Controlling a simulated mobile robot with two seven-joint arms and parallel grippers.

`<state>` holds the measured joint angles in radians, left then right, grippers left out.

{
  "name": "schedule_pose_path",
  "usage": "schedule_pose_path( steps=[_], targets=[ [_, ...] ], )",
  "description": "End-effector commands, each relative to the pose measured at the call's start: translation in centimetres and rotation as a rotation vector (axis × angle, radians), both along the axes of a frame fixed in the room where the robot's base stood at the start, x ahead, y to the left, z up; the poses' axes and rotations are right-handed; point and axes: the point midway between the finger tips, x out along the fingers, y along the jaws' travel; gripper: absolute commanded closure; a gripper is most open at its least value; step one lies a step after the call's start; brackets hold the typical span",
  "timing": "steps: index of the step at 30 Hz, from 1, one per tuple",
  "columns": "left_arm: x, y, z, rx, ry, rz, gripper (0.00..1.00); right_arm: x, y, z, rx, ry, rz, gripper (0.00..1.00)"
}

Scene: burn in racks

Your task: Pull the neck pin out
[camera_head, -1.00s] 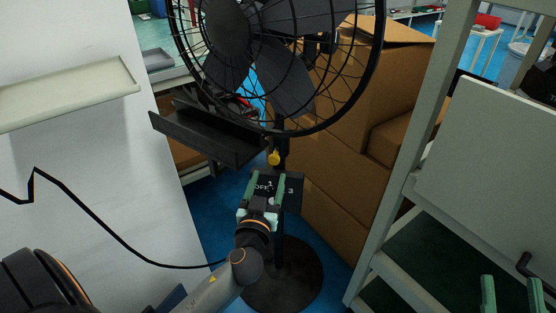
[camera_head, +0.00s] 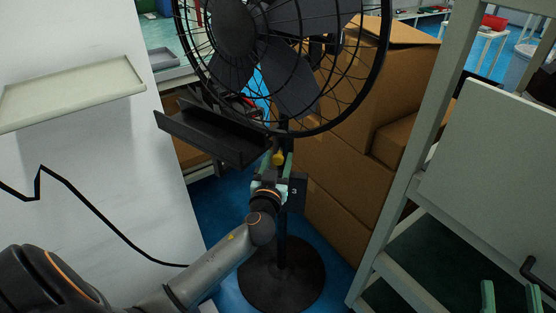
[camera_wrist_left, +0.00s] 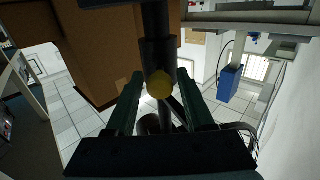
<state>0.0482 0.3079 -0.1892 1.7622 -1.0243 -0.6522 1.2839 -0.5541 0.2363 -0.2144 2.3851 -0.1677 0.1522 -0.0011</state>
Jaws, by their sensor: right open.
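The neck pin is a yellow knob (camera_head: 278,158) on the black fan post (camera_head: 282,225), just below the fan cage. In the left wrist view the knob (camera_wrist_left: 159,86) shows as a round yellow end on the dark post, between my left fingers. My left gripper (camera_head: 276,169) is open with its green fingers pointing up around the knob. The wrist view shows a gap on each side of the knob, so the fingers appear not to touch it. My right gripper (camera_head: 510,296) is at the lower right, open and empty, far from the fan.
The fan cage (camera_head: 375,75) and a black tray (camera_head: 215,135) are above my left gripper. A control box (camera_head: 298,190) is on the post behind it. Cardboard boxes (camera_head: 335,190) stand behind, a rack (camera_head: 375,260) to the right, and a white wall (camera_head: 90,180) to the left.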

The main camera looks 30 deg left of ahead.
Motion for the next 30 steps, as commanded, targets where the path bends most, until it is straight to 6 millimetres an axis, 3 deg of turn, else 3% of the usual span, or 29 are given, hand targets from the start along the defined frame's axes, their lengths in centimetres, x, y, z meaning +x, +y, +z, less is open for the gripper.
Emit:
schedule_pose_path(
  steps=[2, 13, 30],
  targets=[
    [-0.02, -0.01, -0.01, 0.0, 0.0, 0.0, 0.57, -0.01, 0.0, 0.04, 0.0, -0.001, 0.0, 0.48],
    [-0.02, -0.02, -0.01, 0.0, 0.0, 0.0, 0.99, -0.01, -0.01, 0.1, 0.0, -0.003, 0.0, 0.48],
    [-0.02, -0.02, -0.02, 0.0, 0.0, 0.0, 1.0, -0.01, -0.02, 0.11, 0.0, -0.003, -0.001, 0.48]
  ],
)
